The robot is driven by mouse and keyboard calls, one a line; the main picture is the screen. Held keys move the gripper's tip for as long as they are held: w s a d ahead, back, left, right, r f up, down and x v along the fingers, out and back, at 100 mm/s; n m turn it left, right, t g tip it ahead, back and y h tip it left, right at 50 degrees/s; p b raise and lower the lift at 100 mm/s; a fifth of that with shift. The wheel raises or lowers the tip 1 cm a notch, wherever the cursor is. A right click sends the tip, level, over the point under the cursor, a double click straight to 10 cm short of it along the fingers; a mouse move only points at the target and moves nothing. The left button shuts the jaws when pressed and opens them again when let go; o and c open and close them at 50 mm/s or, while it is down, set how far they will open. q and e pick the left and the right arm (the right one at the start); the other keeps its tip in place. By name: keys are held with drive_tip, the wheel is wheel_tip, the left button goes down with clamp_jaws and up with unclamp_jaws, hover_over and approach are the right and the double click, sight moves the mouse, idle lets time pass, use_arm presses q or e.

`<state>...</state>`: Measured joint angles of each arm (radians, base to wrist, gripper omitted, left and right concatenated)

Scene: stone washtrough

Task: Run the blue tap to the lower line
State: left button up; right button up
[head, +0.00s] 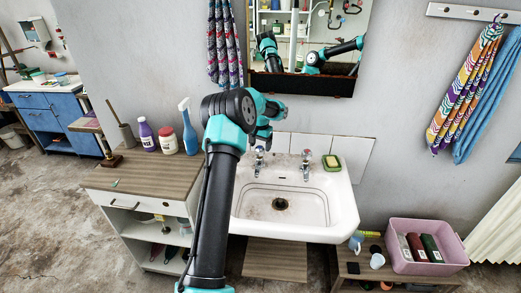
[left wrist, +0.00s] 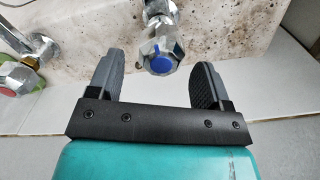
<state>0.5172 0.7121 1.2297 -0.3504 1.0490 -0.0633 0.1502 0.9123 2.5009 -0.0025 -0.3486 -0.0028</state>
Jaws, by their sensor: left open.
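The stone-white washbasin (head: 243,215) holds no visible water, and its dark drain (head: 280,204) shows. Two chrome taps stand at its back edge. The blue-capped tap (left wrist: 161,55) is in the left wrist view between the fingers of my left gripper (left wrist: 160,85), just beyond their tips' gap, with space on both sides. In the head view that tap (head: 259,158) is partly behind the gripper (head: 264,133). My left gripper is open and empty. The other tap (head: 306,163) has a red cap in the wrist view (left wrist: 20,77).
A green soap dish (head: 331,162) sits right of the taps. A wooden-topped cabinet (head: 135,180) on the left holds a blue spray bottle (head: 188,128) and other bottles. A mirror (head: 320,20) hangs above. A pink crate (head: 452,250) stands low on the right.

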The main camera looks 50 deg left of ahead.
use_arm(q)
drive_tip(key=shift+f, duration=1.3)
drive_tip(key=shift+c, duration=0.3)
drive_tip(key=c, duration=0.9)
drive_tip(key=shift+o, duration=0.2)
drive_tip(key=shift+n, duration=0.3)
drive_tip(key=shift+a+n, duration=0.15)
drive_tip(key=shift+n, duration=2.75)
drive_tip(key=o, duration=0.9)
